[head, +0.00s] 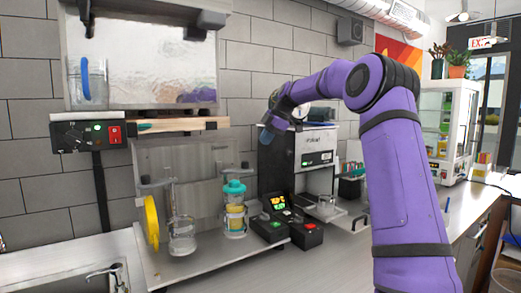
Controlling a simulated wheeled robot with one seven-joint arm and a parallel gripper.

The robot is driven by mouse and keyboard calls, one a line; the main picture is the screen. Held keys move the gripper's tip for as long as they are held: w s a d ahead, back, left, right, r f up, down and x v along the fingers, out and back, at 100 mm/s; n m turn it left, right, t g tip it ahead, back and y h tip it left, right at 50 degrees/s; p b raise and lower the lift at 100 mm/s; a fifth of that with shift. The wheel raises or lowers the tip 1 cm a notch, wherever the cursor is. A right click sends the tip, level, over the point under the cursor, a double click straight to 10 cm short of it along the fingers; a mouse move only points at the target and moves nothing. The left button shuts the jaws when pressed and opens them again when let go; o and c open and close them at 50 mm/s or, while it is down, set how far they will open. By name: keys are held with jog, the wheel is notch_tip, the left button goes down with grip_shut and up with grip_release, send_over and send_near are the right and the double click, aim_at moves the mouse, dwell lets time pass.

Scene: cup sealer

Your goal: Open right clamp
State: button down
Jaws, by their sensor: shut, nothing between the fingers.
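My gripper (267,134) is at the end of my purple arm, in the upper middle of the head view. It points down and left, in front of the black and silver machine (317,141), with its fingers shut and empty. It is small here and appears clear of the counter. I cannot pick out the right clamp for certain. A small black device (288,231) with a lit screen and a red button stands on the counter below my gripper. My gripper is apart from this device.
Left of the device stand a yellow and teal jar (235,222), a clear glass jar (181,237) and a yellow disc (152,223). A control box with a red switch (114,133) hangs at the upper left. A sink (85,270) is at the lower left.

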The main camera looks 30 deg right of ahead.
jog(key=shift+v, duration=0.95)
jog(key=s+a+r+m+h, duration=0.3)
jog(key=s+a+m, duration=0.5)
jog(key=s+a, duration=1.15)
jog(key=s+a+f+m, duration=0.1)
jog(key=s+f+m, duration=0.2)
jog(key=s, duration=0.5)
jog(key=s+a+f+m, duration=0.1)
jog(key=s+f+m, duration=0.2)
jog(key=s, duration=0.6)
jog(key=s+a+f+m+h, duration=0.1)
jog(key=s+f+m, duration=0.2)
jog(key=s+f, duration=0.3)
jog(key=s, duration=0.2)
jog(key=shift+s+a+f+m+t, duration=0.25)
jog(key=shift+s+a+m+t, duration=0.05)
jog(key=shift+s+t, duration=0.1)
